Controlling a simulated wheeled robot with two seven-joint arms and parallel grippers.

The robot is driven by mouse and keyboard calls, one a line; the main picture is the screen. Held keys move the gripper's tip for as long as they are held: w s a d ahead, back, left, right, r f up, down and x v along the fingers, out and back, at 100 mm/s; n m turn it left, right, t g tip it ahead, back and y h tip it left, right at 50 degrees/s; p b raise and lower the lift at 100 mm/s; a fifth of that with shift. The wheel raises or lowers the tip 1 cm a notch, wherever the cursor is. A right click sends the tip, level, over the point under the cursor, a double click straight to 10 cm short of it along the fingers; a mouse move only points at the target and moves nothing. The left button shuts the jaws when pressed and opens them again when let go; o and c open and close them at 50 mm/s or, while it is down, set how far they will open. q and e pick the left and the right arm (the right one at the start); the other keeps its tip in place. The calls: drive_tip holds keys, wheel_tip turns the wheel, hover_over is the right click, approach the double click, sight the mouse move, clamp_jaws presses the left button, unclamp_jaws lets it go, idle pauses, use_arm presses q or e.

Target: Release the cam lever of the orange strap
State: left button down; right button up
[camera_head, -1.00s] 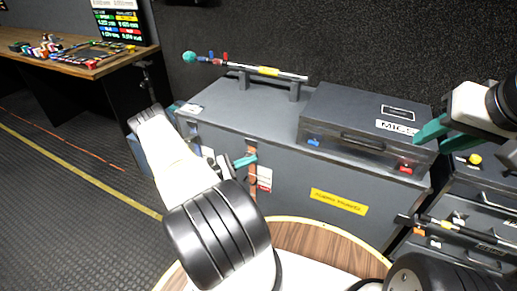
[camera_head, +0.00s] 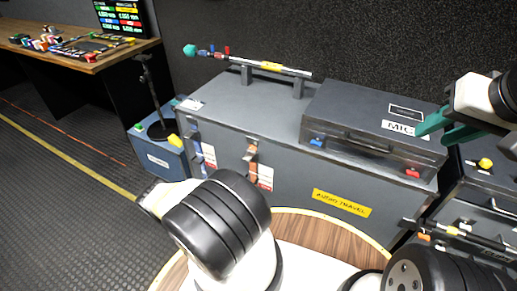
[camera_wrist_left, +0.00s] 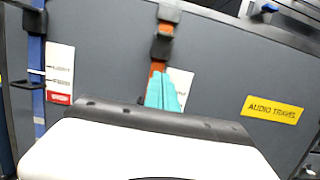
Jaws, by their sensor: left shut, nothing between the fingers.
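The orange strap (camera_head: 252,149) runs down the front of the large grey case (camera_head: 222,143), with a grey buckle (camera_head: 249,157) on it. My right gripper (camera_head: 446,128) is open and empty at the right.
A blue strap (camera_head: 196,142) is left of the orange one, with white tags beside both. A smaller MIC case (camera_head: 352,118) and a racked rod (camera_head: 269,67) are on top. A blue box (camera_head: 160,157) stands at left; a round wooden table (camera_head: 318,232) is in front.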

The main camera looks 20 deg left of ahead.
sight(248, 157)
use_arm(q)
drive_tip(key=w+r, duration=0.6)
drive_tip(key=w, duration=0.3)
drive_tip(key=shift+w+d+r, duration=0.25)
drive_tip(key=shift+w+d, duration=0.1)
drive_tip(key=shift+d, duration=0.05)
